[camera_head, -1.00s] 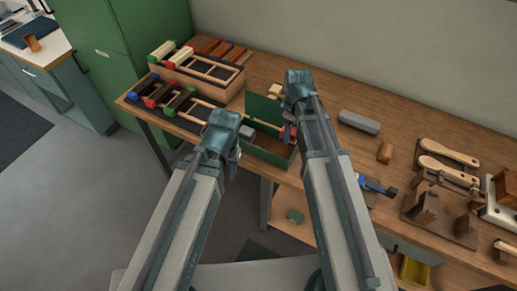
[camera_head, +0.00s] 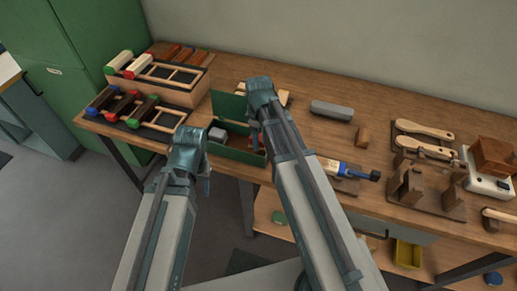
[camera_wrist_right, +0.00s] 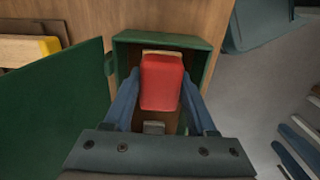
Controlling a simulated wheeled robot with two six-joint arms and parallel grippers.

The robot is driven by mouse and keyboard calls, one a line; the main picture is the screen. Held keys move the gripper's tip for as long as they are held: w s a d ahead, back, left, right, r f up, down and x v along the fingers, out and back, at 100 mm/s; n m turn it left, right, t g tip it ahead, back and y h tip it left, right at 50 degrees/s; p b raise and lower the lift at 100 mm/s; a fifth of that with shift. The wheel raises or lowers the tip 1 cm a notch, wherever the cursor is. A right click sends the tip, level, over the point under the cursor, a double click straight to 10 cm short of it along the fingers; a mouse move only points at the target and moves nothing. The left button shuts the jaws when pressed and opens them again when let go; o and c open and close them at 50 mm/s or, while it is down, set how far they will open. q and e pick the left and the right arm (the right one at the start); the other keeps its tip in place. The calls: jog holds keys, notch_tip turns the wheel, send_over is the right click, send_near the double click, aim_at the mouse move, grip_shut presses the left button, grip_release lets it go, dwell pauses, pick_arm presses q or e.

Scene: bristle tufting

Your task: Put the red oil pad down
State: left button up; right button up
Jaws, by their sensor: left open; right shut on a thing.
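The red oil pad (camera_wrist_right: 161,82) is between the fingers of my right gripper (camera_wrist_right: 160,88), which is shut on it. In the wrist view it is over the opening of a green box (camera_wrist_right: 165,40); whether it touches the box floor I cannot tell. In the head view my right gripper (camera_head: 258,135) is at the right part of the green box (camera_head: 238,168), with its arm hiding most of the pad. My left gripper (camera_head: 206,182) is open and empty, in front of the box at its left.
The box's raised green lid (camera_head: 228,105) stands behind its opening. A grey block (camera_head: 217,135) is inside at the left. A wooden rack (camera_head: 160,88) with coloured-end blocks is to the left.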

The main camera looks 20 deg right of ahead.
aim_at(259, 151)
jog(key=shift+f+b, duration=1.8)
jog(key=shift+b, duration=0.05)
jog(key=shift+f, duration=0.25)
jog(key=o, duration=1.2)
jog(key=shift+r, duration=0.1)
jog(key=shift+r, duration=0.15)
notch_tip(259, 151, up, 12)
jog(key=p, duration=1.2)
jog(key=shift+s+a, duration=0.2)
jog(key=shift+s, duration=0.05)
jog(key=s+a+m+h, duration=0.1)
jog(key=s+a+m, duration=0.6)
jog(key=s+a, duration=0.3)
jog(key=s, duration=0.4)
